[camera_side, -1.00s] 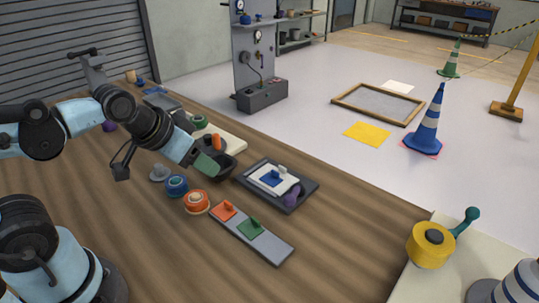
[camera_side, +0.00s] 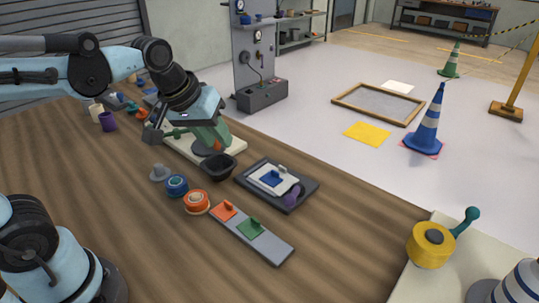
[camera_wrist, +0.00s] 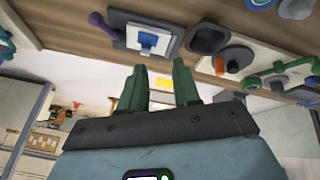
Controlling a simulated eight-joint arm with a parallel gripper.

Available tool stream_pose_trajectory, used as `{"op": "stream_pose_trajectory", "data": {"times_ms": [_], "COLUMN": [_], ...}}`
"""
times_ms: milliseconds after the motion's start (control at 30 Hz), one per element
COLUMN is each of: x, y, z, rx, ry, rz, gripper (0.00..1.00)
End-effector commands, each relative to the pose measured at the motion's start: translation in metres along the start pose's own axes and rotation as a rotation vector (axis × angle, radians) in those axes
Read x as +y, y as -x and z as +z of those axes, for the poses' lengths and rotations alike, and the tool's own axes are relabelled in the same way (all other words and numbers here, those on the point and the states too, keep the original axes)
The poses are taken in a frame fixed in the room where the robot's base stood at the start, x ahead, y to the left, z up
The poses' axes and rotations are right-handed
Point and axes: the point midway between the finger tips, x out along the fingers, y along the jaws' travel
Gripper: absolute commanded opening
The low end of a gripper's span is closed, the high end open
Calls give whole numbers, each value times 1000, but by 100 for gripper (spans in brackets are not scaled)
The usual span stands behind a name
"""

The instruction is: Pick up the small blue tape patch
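The small blue tape patch (camera_side: 270,180) lies on a white plate (camera_side: 263,174) that sits on a dark grey tray (camera_side: 288,208). The patch also shows near the top of the wrist view (camera_wrist: 148,40), on the white plate. My gripper (camera_side: 222,138) is over the cream board, behind and to the left of the tray, clear of the patch. In the wrist view its two green fingers (camera_wrist: 160,66) stand apart with nothing between them, so it is open and empty. The patch is not hidden in either view.
A purple knobbed piece (camera_side: 292,193) lies at the tray's right side. A black bowl (camera_side: 217,170) stands between gripper and tray.

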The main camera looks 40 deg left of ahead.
Motion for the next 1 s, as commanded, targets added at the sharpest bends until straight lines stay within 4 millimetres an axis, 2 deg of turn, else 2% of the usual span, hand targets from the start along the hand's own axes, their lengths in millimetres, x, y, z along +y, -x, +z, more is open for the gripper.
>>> {"op": "stream_pose_trajectory", "data": {"times_ms": [33,267,500,800,1000], "x": [6,26,44,56,58], "y": [0,-11,-37,-82,-101], "z": [-12,-52,-88,-114,-119], "rx": [-28,-156,-264,-346,-359], "ry": [77,454,840,1278,1436], "rz": [-9,-80,-203,-408,-501], "gripper": [32,32,32,32,32]}}
